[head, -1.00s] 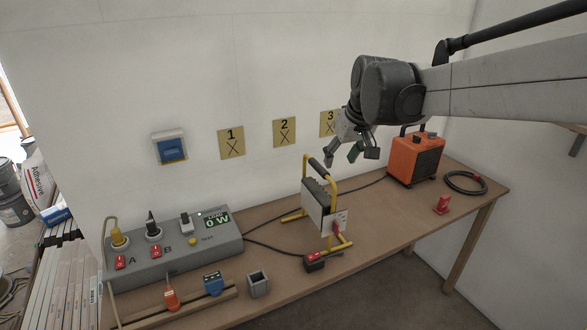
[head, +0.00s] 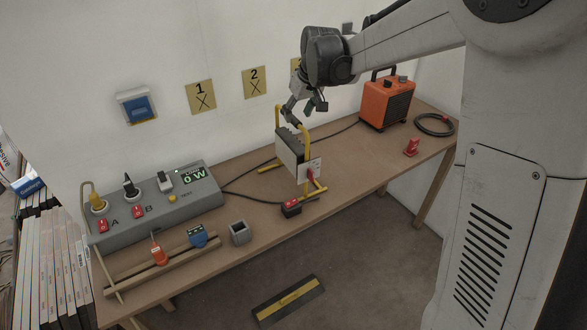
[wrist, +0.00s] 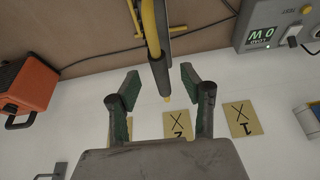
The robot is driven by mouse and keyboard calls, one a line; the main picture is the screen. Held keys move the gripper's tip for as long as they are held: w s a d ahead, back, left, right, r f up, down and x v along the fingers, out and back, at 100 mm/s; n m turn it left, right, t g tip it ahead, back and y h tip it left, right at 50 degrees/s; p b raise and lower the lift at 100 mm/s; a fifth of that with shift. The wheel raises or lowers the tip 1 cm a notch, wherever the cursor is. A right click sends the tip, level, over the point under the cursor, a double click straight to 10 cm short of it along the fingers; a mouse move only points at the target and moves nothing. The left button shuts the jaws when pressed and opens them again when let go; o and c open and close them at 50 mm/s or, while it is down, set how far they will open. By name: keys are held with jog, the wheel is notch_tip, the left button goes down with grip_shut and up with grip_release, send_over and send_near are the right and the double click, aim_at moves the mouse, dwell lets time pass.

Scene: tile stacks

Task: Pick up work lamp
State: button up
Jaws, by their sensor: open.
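The work lamp (head: 288,150) stands upright on the wooden bench, with a yellow tube frame, a grey finned body and a dark grip on its top bar. In the wrist view its yellow frame and dark grip (wrist: 160,75) reach in between my two fingers. My gripper (head: 304,106) is right at the top of the lamp in the head view. In the wrist view my gripper (wrist: 160,85) is open, with one green-padded finger on each side of the grip and gaps visible on both sides.
A grey socket box (head: 160,205) with plugs and a 0 W display stands left on the bench (head: 345,180). An orange heater (head: 387,102) and a coiled cable (head: 434,124) are at the right. A red-topped block (head: 291,208) sits close before the lamp. Numbered yellow cards (head: 201,97) hang behind.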

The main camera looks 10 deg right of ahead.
aim_at(297, 120)
jog(key=shift+p+x, duration=0.4)
jog(key=shift+x, duration=2.35)
jog(key=shift+d, duration=0.15)
grip_shut()
